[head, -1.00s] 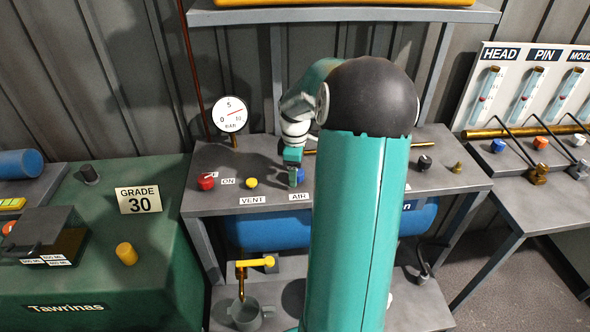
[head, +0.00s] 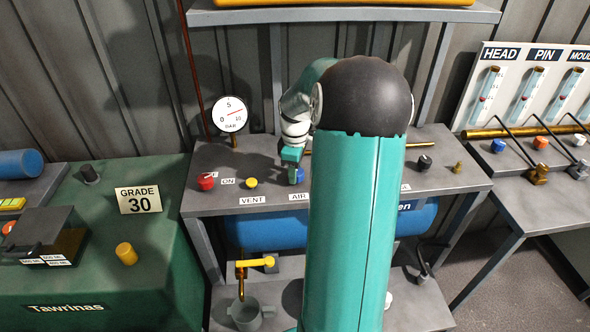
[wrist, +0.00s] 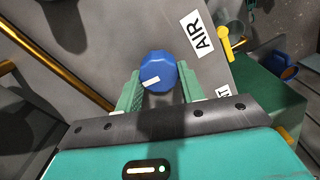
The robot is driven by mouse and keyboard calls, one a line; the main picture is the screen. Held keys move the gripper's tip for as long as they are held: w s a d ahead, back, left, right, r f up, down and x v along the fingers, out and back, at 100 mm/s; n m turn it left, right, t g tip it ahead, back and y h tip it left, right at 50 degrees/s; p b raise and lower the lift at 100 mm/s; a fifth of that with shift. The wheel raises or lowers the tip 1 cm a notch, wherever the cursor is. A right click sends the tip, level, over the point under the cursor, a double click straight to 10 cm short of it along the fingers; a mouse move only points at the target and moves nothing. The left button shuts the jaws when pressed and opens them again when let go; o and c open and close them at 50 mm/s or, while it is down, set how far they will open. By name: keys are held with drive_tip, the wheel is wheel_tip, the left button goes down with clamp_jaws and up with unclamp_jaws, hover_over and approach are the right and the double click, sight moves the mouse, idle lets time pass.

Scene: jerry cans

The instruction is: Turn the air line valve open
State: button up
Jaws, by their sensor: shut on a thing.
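The air line valve is a blue knob (wrist: 158,72) with a white mark, beside the AIR label (wrist: 196,36) in the wrist view. My gripper (wrist: 160,86) is shut on the blue knob, one green finger on each side of it. In the head view a bit of the blue knob (head: 300,174) shows beside my gripper (head: 292,166), above the AIR label (head: 298,196). The knob's white mark points toward the lower left in the wrist view. My arm hides part of the bench to the right.
A red button (head: 205,181) and a yellow knob (head: 251,183) stand left of the blue knob. A gauge (head: 229,114) marked in bar stands behind them. A brass pipe (wrist: 75,88) runs beside my gripper in the wrist view. A shelf (head: 350,16) hangs above the bench.

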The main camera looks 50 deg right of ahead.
drive_tip(key=m, duration=0.4)
drive_tip(key=shift+w+r, duration=0.1)
drive_tip(key=m, duration=0.4)
drive_tip(key=shift+d+m, duration=0.15)
drive_tip(key=shift+m, duration=0.25)
drive_tip(key=m, duration=0.3)
drive_tip(key=shift+d+m, duration=0.1)
drive_tip(key=shift+m, duration=0.2)
drive_tip(key=m, duration=0.4)
drive_tip(key=shift+m, duration=0.3)
drive_tip(key=o, duration=1)
drive_tip(key=shift+c, duration=0.2)
wheel_tip(320, 180, up, 14)
